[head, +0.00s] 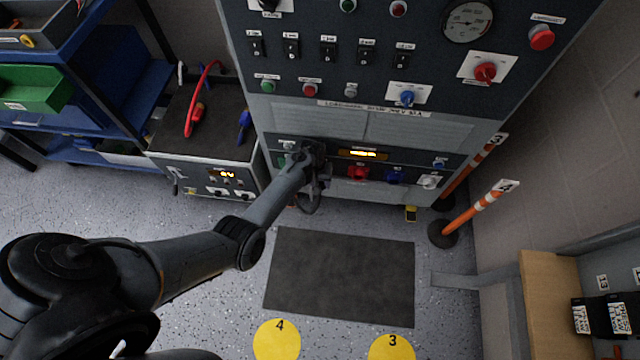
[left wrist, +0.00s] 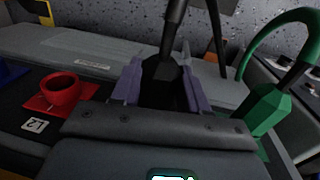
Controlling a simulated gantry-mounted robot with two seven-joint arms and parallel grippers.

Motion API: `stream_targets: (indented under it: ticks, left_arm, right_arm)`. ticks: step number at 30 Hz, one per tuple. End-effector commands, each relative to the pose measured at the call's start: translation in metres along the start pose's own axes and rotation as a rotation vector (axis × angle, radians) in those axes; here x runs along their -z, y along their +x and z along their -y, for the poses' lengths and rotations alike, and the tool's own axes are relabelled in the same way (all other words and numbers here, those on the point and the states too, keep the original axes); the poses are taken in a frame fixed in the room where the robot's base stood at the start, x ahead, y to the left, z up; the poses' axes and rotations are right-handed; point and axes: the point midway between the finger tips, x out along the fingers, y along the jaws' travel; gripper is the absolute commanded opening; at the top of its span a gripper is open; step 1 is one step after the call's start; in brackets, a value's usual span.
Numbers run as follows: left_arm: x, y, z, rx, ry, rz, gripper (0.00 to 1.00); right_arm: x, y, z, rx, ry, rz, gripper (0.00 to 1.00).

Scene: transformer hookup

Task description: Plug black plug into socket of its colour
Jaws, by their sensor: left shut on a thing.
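My left gripper (head: 314,172) is at the lower panel of the big cabinet, left of the red socket (head: 357,172). In the left wrist view its purple fingers (left wrist: 160,88) are shut on the black plug (left wrist: 162,72), whose black cable runs upward. The black socket is hidden behind the gripper, so I cannot tell whether the plug is in it. The red socket (left wrist: 62,94) is open and empty beside the L2 label. A green plug (left wrist: 268,112) with a looped green cable sits on the other side of the gripper. My right gripper is not in view.
A blue socket (head: 395,177) and a pale socket (head: 430,182) are farther right on the panel. A smaller unit (head: 205,150) with red and blue leads on top stands left. Striped posts (head: 480,208) stand right. A dark mat (head: 340,275) lies on open floor.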

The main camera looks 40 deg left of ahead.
Motion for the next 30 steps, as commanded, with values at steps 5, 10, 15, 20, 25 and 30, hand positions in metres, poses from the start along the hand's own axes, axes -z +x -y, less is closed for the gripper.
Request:
stream_targets:
  ticks: [5,10,15,20,25,30]
  left_arm:
    - [0.0026,-0.0003,0.0007,0.000,-0.001,-0.001,0.02]
    - [0.0026,-0.0003,0.0006,0.000,-0.001,-0.002,0.66]
    - [0.0024,-0.0002,0.0005,0.000,-0.001,-0.001,0.74]
    - [0.0018,0.0003,0.0006,0.000,-0.001,0.000,0.85]
    - [0.0019,0.0002,0.0004,0.000,-0.001,0.000,0.87]
    - [0.0020,-0.0006,0.0003,0.000,-0.001,0.000,0.87]
  right_arm:
    - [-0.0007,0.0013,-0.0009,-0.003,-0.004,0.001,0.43]
    - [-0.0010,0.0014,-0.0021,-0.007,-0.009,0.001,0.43]
    - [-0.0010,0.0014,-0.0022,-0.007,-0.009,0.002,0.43]
    - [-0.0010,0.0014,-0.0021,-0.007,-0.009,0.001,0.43]
    - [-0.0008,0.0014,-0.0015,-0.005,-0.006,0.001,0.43]
    - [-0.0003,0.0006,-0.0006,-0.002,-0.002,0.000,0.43]
